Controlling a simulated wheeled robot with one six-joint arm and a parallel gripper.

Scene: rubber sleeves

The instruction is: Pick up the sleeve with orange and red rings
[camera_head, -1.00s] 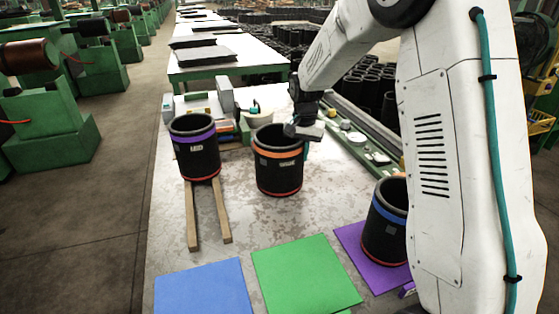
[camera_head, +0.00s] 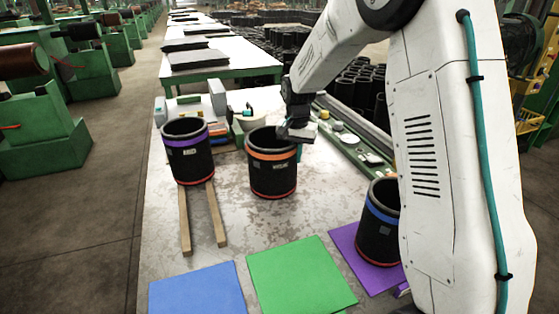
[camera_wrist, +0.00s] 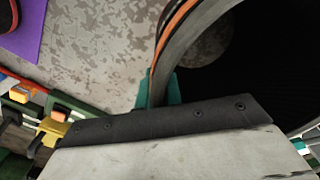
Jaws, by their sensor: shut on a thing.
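The black sleeve with an orange ring near its top and a red ring at its base (camera_head: 272,178) stands upright on the table in the head view. My gripper (camera_head: 297,132) is at its right rim, the fingers mostly hidden there. In the wrist view, the teal fingertips (camera_wrist: 159,90) of my gripper are shut on the sleeve's wall (camera_wrist: 182,45), one on each side. The sleeve's dark inside fills the right of that view. I cannot see any gap between the sleeve and the table.
A purple-and-red-ringed sleeve (camera_head: 190,165) stands left at two wooden strips (camera_head: 215,215). A blue-ringed sleeve (camera_head: 378,235) stands on a purple mat (camera_head: 345,240), partly behind my arm. Green (camera_head: 300,280) and blue (camera_head: 195,292) mats lie in front. Tools and a green rail (camera_head: 350,145) lie behind.

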